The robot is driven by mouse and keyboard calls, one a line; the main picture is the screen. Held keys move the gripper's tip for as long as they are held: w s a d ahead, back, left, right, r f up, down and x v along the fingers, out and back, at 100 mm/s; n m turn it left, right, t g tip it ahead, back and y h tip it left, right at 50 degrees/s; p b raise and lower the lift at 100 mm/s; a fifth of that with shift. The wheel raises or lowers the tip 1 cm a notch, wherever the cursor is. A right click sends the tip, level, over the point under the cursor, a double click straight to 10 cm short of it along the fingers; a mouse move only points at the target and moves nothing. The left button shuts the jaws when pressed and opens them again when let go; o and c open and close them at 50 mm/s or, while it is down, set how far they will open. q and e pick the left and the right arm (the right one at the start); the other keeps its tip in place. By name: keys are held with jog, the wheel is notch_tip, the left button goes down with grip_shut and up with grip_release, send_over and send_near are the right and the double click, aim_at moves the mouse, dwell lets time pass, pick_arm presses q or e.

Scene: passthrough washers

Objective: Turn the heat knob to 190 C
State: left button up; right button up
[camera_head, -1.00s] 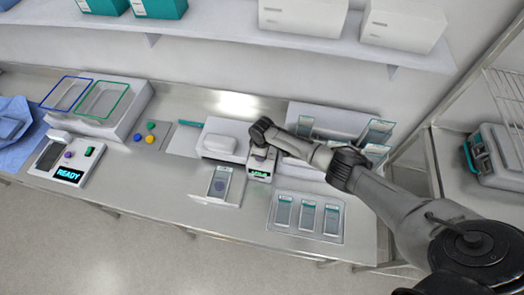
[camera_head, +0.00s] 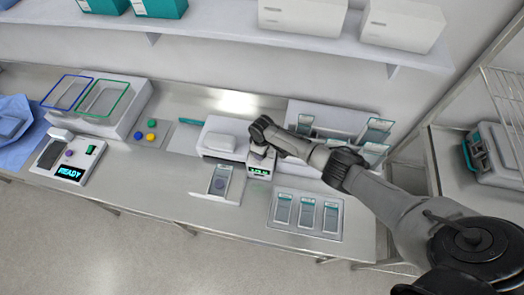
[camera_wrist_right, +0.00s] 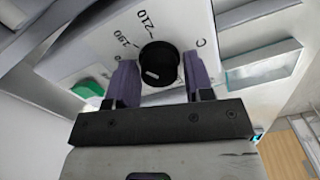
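The heat knob (camera_wrist_right: 158,60) is a round black dial on a white panel in the right wrist view. A short pale mark shows low on its face. Printed marks 190 (camera_wrist_right: 128,40), 210 (camera_wrist_right: 145,20) and a C stand around it. My right gripper (camera_wrist_right: 160,80) has one purple finger on each side of the knob, and they appear to press against it. In the head view, my right gripper (camera_head: 260,154) hangs over a small white unit with a green-lit display (camera_head: 259,171), which is too small to read. My left gripper is not in view.
A white machine with a pulled-out drawer (camera_head: 220,183) stands left of the small unit. A tray of slides (camera_head: 307,214) lies at right. Slide racks (camera_head: 340,122) stand behind. A panel reading READY (camera_head: 70,172) sits at far left. A shelf (camera_head: 230,38) spans above.

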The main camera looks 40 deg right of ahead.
jog(key=o, duration=0.3)
notch_tip(320, 180, up, 14)
jog(key=shift+f+b, duration=0.1)
jog(key=shift+b, duration=0.3)
dwell(0.4)
dwell(0.4)
